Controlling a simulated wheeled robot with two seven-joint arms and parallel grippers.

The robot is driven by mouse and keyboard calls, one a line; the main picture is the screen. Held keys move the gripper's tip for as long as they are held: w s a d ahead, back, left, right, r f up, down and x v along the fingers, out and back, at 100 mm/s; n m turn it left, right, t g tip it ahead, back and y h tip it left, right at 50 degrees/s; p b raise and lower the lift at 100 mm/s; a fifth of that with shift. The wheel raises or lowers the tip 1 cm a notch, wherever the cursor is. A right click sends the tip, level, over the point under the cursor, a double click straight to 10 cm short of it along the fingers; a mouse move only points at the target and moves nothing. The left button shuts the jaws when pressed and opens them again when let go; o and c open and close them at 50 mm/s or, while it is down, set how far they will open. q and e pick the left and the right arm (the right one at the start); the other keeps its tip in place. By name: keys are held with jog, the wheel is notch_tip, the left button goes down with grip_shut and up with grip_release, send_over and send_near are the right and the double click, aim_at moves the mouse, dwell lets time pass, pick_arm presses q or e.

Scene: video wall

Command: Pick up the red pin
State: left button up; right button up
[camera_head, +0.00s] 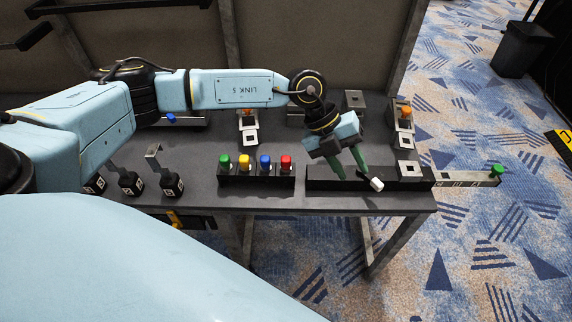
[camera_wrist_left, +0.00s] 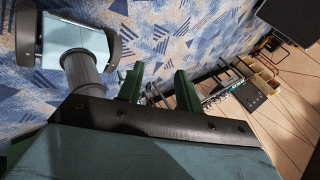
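The red pin (camera_head: 286,161) stands upright at the right end of a dark rack (camera_head: 256,182) near the table's front edge, beside the blue pin (camera_head: 265,161). My left gripper (camera_head: 354,175) is to the right of the red pin, over a long dark block (camera_head: 318,178), with its green fingers pointing down. The fingers are apart and I see nothing between them. In the left wrist view the two green fingers (camera_wrist_left: 160,88) are also apart, and the red pin does not show. My right gripper is not in view.
Yellow (camera_head: 244,162) and green (camera_head: 226,161) pins share the rack. A small white block (camera_head: 376,184) lies beside the left gripper's fingertips. Dark hooked stands (camera_head: 171,186) are at the left front. A bar with a green knob (camera_head: 497,169) juts past the table's right edge.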

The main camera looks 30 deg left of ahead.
pick_arm(q)
jog(key=w+a+r+n+y, duration=0.1)
jog(key=a+y, duration=0.3)
jog(key=a, duration=0.5)
jog(key=w+a+r+n+y, duration=0.1)
jog(key=w+a+y, duration=0.15)
jog(key=a, duration=0.55)
jog(key=y, duration=0.1)
send_over(286, 158)
jog(key=f, duration=0.7)
jog(key=shift+w+a+f, duration=0.1)
jog(key=shift+w+a, duration=0.05)
jog(key=shift+a, duration=0.2)
jog(key=f, duration=0.6)
jog(key=shift+s+d+f, duration=0.2)
jog(key=shift+d, duration=0.15)
jog(key=c, duration=0.7)
jog(key=shift+c, duration=0.2)
notch_tip(286, 158, up, 10)
jog(key=shift+r, duration=0.1)
